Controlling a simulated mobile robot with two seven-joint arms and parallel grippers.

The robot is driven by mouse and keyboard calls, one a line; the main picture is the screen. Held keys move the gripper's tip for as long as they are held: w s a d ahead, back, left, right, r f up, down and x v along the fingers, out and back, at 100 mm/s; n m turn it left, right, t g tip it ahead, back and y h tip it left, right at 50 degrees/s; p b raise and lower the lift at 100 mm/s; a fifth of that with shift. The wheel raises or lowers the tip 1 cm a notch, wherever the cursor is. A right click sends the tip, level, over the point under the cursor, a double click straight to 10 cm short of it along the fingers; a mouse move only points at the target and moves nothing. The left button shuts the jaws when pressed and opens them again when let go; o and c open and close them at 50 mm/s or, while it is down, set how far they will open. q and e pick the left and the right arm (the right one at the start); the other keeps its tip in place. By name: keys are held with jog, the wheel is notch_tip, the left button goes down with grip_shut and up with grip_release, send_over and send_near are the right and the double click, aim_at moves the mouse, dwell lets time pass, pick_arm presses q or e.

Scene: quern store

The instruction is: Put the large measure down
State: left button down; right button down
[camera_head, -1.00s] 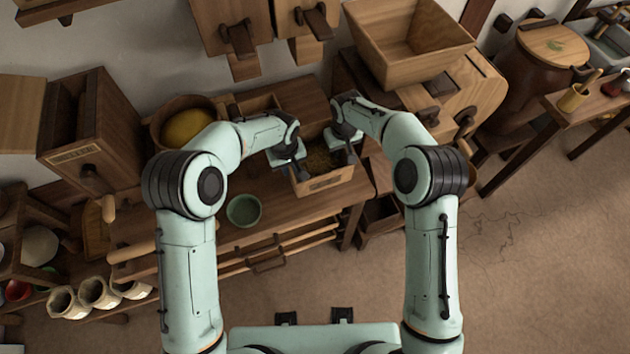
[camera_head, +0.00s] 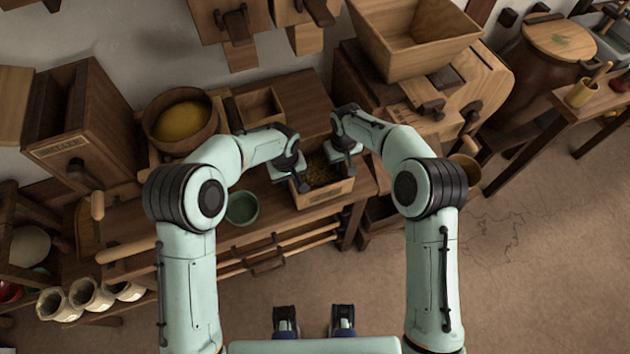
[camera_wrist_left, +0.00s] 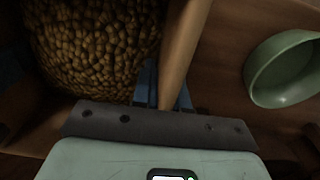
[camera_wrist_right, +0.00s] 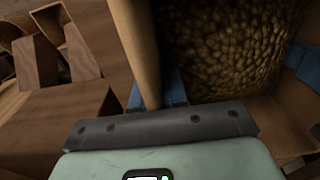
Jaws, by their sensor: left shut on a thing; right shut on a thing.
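The large measure (camera_head: 325,194) is an open wooden box holding brown grain, at the right front part of the wooden bench. My left gripper (camera_head: 301,180) is shut on its left wall, and my right gripper (camera_head: 346,166) is shut on its right wall. In the left wrist view the gripped wall (camera_wrist_left: 186,45) runs between the blue fingers, with grain beside it. The right wrist view shows the other gripped wall (camera_wrist_right: 146,50). The measure looks about level. Its underside is hidden, so I cannot tell whether it touches the bench.
A green bowl (camera_head: 242,208) stands on the bench left of the measure; it also shows in the left wrist view (camera_wrist_left: 283,72). Behind are an open wooden box (camera_head: 260,108) and a bowl of yellow meal (camera_head: 180,122). A wooden machine with a hopper (camera_head: 415,50) stands at the right.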

pick_arm(q)
jog(key=c, duration=1.4)
grip_release()
jog(key=shift+s+f, duration=0.1)
jog(key=shift+f, duration=0.2)
jog(key=shift+c, duration=0.2)
pick_arm(e)
jog(key=c, duration=1.4)
grip_release()
jog(key=shift+f, duration=0.3)
jog(key=shift+c, duration=0.2)
pick_arm(q)
jog(key=o, duration=0.3)
jog(key=shift+r, duration=0.1)
pick_arm(e)
jog(key=o, duration=0.3)
jog(key=shift+r, duration=0.1)
pick_arm(q)
jog(key=r, duration=1.1)
jog(key=shift+s+r, duration=0.25)
jog(key=shift+r, duration=0.2)
pick_arm(e)
jog(key=shift+r, duration=0.15)
jog(key=r, duration=1.1)
jog(key=shift+s+r, duration=0.4)
jog(key=shift+f, duration=0.1)
